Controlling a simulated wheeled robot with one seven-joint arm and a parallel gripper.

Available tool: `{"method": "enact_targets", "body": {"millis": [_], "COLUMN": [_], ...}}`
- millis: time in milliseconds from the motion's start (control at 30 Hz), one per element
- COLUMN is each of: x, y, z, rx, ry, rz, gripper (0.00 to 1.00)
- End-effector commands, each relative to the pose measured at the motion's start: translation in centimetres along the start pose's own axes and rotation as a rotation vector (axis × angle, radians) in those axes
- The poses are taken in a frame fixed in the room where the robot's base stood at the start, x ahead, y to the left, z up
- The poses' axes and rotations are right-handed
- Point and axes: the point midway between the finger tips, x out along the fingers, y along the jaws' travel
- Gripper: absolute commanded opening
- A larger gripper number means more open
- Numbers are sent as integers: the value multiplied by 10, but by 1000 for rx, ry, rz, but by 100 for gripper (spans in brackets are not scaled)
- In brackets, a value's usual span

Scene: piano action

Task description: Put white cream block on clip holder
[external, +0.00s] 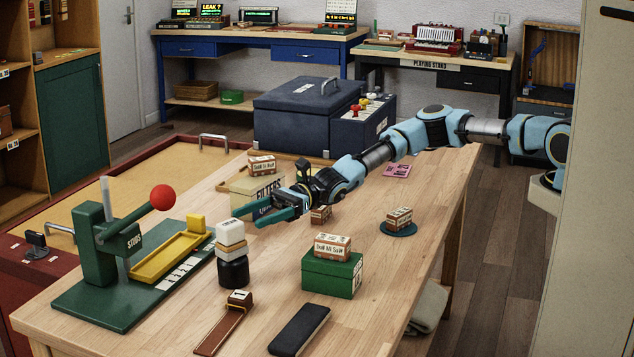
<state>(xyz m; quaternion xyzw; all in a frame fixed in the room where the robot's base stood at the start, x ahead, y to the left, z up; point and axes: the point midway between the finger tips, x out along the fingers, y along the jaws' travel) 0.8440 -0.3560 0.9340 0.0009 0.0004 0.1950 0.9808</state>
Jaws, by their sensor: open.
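A white block (230,232) sits on a cream-toned block (231,250), both stacked on a black round jar (233,273) near the table's middle left. My gripper (262,213) is above the table just right of this stack. Its teal fingers are apart and point left towards the white block, with nothing seen between them. I cannot tell whether the fingertips touch the block. No part is clearly marked as the clip holder; a small dark clip-like piece (36,241) stands on the red cabinet at far left.
A green press with a red knob (162,197) and a yellow tray (172,256) stand left of the stack. A green box (332,276) with a labelled block is right. A brown strap (221,330) and black pad (300,330) lie in front. The right table edge is clear.

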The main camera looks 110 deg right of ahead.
Motion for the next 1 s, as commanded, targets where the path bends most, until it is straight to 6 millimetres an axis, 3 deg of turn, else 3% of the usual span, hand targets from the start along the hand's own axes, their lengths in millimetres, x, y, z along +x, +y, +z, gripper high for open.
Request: {"method": "enact_targets", "body": {"millis": [100, 300, 767, 1000], "x": [-24, -46, -50, -52], "y": [0, 0, 2, 39], "z": [-2, 0, 2, 16], "rx": [-2, -1, -7, -159], "ry": [0, 0, 6, 148], "rz": [-1, 0, 7, 134], "gripper": [77, 77, 77, 77]}}
